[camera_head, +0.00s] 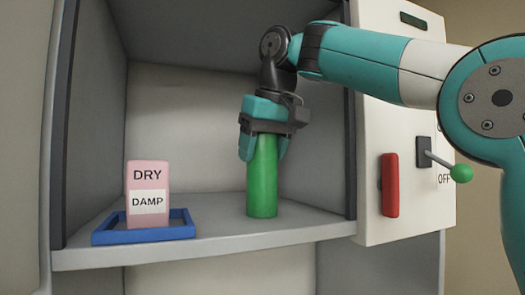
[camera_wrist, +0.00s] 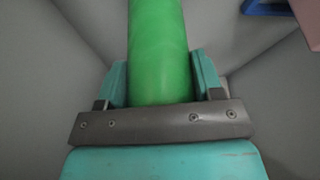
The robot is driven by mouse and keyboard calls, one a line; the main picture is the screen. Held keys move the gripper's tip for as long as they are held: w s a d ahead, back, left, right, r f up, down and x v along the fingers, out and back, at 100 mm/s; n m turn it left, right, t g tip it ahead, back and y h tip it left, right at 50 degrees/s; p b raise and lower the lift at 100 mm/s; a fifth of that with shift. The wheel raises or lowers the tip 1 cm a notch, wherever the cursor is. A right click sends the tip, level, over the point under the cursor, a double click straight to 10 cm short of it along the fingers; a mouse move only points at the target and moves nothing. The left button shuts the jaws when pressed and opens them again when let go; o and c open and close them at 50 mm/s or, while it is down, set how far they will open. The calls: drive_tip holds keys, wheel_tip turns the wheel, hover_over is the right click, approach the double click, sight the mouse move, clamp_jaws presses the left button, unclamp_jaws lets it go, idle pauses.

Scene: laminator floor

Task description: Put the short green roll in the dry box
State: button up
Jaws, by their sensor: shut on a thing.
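A green roll (camera_head: 262,185) stands upright inside the open cabinet, its lower end at the shelf. I cannot tell whether it touches the shelf or hangs just above it. My gripper (camera_head: 262,140) points down and is shut on the roll's upper part. In the wrist view the green roll (camera_wrist: 158,50) lies between the two teal fingers (camera_wrist: 160,85). No other roll shows, so its length cannot be compared. A pink block (camera_head: 148,178) marked "DRY" and "DAMP" stands in a blue tray (camera_head: 105,238) left of the roll. No separate dry box is seen.
The grey shelf (camera_head: 220,243) is bare between the tray and the roll. Cabinet walls close in both sides and the back. The right-hand white panel (camera_head: 400,110) carries a red handle (camera_head: 390,185) and a lever with a green knob (camera_head: 461,173) near "OFF".

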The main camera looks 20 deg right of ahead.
drive_tip(key=o, duration=1.1)
drive_tip(key=shift+r, duration=0.1)
wheel_tip(320, 180, up, 5)
drive_tip(key=p, duration=0.5)
drive_tip(key=shift+r+p, duration=0.15)
drive_tip(key=shift+p, duration=0.2)
